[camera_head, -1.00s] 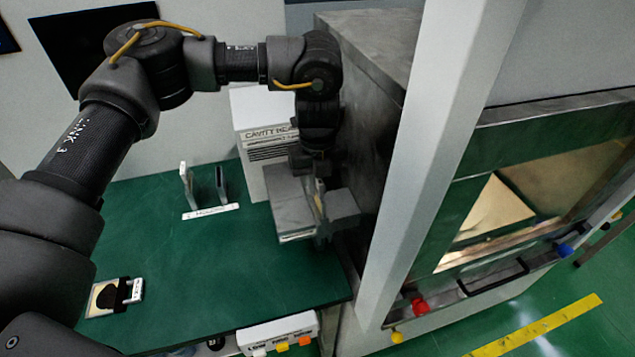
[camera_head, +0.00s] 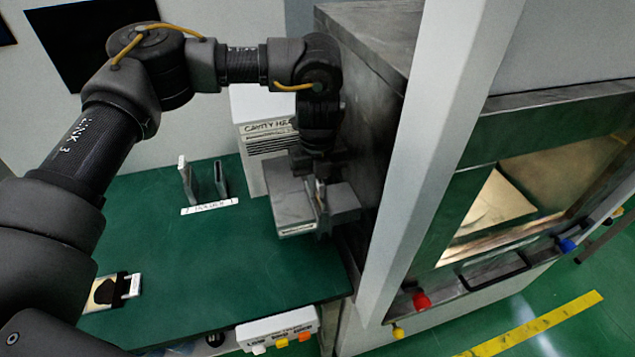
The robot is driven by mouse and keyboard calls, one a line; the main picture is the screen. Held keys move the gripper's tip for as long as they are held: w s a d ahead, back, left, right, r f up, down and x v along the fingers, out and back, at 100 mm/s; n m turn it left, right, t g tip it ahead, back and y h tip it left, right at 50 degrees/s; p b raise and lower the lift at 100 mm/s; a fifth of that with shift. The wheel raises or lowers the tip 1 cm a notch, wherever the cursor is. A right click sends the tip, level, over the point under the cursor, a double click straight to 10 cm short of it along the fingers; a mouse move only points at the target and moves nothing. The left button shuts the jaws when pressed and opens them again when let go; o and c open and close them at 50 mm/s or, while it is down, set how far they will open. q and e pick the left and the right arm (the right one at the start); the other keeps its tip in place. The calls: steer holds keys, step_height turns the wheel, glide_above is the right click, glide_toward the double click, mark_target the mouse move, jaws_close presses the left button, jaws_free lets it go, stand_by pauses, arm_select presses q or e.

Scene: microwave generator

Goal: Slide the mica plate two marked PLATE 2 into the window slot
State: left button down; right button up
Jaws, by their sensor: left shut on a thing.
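My left gripper (camera_head: 318,203) hangs from the arm in the middle of the camera_head view, close beside the dark metal cabinet's left wall (camera_head: 372,130). Its grey jaws are shut on a thin plate, of which only a narrow edge shows between them. Any marking on the plate cannot be read. The window slot cannot be made out from here; the gripper and the cabinet's side hide the wall near the jaws. My right gripper is not in view.
A green table (camera_head: 240,265) lies below, mostly clear. A small two-post holder (camera_head: 209,207) stands on it. A dark and pale piece (camera_head: 108,291) lies at its left. A white box (camera_head: 262,140) stands behind the gripper. A pale post (camera_head: 440,130) rises at right.

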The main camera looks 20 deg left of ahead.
arm_select(q)
steer(key=shift+f, duration=0.2)
steer(key=c, duration=1.4)
jaws_free()
steer(key=shift+o, duration=0.2)
steer(key=shift+r, duration=0.15)
step_height(320, 180, up, 11)
steer(key=shift+f+b, duration=0.2)
steer(key=shift+b, duration=0.7)
